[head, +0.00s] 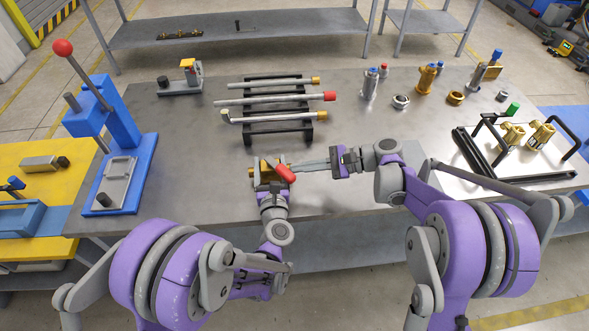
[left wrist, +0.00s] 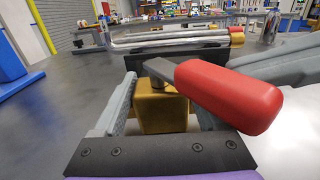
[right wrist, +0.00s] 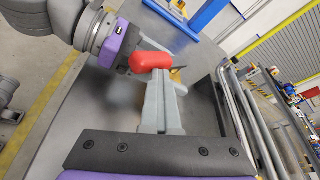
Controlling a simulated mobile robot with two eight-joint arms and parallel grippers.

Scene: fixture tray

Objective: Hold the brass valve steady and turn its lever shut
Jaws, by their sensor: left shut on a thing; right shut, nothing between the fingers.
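The brass valve (head: 262,166) is near the front middle of the table, clasped between the fingers of my left gripper (head: 268,182). In the left wrist view its square brass body (left wrist: 160,108) sits between the two fingers. Its lever has a red handle (head: 286,173), which points diagonally right and toward the camera in the left wrist view (left wrist: 232,97). My right gripper (head: 303,165) is shut and empty, its fingertips close beside the red handle. In the right wrist view the handle (right wrist: 150,61) lies at the fingertips; I cannot tell whether they touch.
A black rack (head: 280,137) with several pipes stands behind the valve. A blue press (head: 120,150) with a red knob is at left. Several fittings (head: 427,78) stand at back right. A black-framed tray (head: 480,160) with brass valves is at right. The front left tabletop is clear.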

